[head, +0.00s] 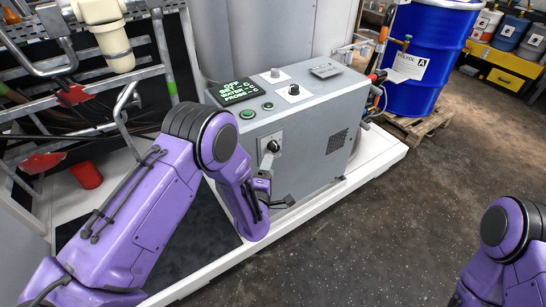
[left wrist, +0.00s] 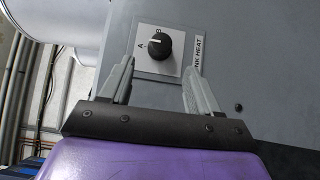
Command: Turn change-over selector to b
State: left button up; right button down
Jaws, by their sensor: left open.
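The change-over selector (left wrist: 160,46) is a round black knob on a white square plate, marked A and B, on the front of a grey cabinet. Its white mark appears to point towards A. In the head view the selector (head: 272,146) sits just above my left gripper (head: 277,180). In the left wrist view my left gripper (left wrist: 159,66) is open and empty. Its two fingers are spread to either side of the plate's lower part, with the knob between and beyond the tips. I cannot tell how far the tips are from the panel. My right gripper is out of view.
The grey cabinet (head: 318,135) has a green display (head: 238,91), green buttons and top knobs. A label ending in "NK HEAT" (left wrist: 199,54) is right of the plate. A blue drum (head: 425,60) stands on a pallet at the back right.

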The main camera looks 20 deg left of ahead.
aim_at(273, 151)
pick_arm(q)
jog(key=w, duration=0.5)
jog(key=w+a, duration=0.1)
jog(key=w, duration=0.1)
jog(key=shift+w, duration=0.4)
jog(key=c, duration=1)
